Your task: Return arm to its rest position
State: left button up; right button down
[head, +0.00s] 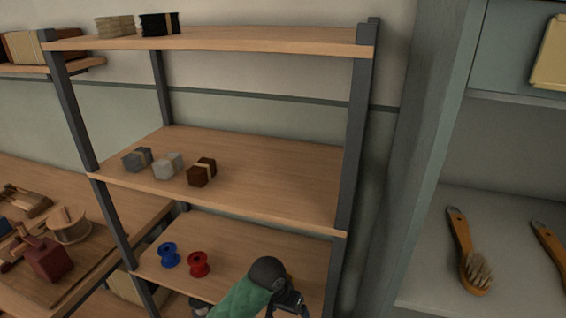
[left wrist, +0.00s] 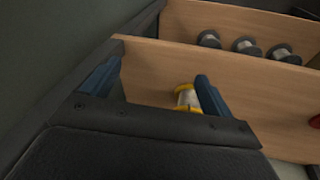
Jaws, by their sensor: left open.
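My left gripper (head: 290,302) is at the bottom of the head view, at the right part of the lower shelf, below my green arm link. In the left wrist view its two blue fingers are spread apart (left wrist: 160,65), so it is open. A yellow spool with pale thread (left wrist: 187,97) shows on the wooden shelf between the fingers, closer to the right finger; I cannot tell whether they touch. In the head view only a bit of yellow (head: 290,276) shows behind my arm. My right gripper is in neither view.
A blue spool (head: 169,254) and a red spool (head: 198,263) stand on the lower shelf (head: 240,237). Bristle bundles (head: 168,165) lie on the shelf above. A dark post (head: 355,130) rises at the right. A brush (head: 466,250) lies in the cabinet.

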pick_arm(q)
jog(key=s+a+f+n+t+y, duration=0.2)
jog(key=s+a+f+n+y, duration=0.1)
jog(key=s+a, duration=2.1)
jog(key=s+d+f, duration=0.1)
jog(key=s+f, duration=0.1)
jog(key=f, duration=1.3)
jog(key=s+d+f+g, duration=0.1)
jog(key=s+f, duration=0.1)
jog(key=f, duration=1.2)
jog(key=s+d+f, duration=0.1)
jog(key=s+f, duration=0.1)
jog(key=f, duration=1.3)
jog(key=shift+d+f, duration=0.3)
jog(key=shift+d, duration=0.1)
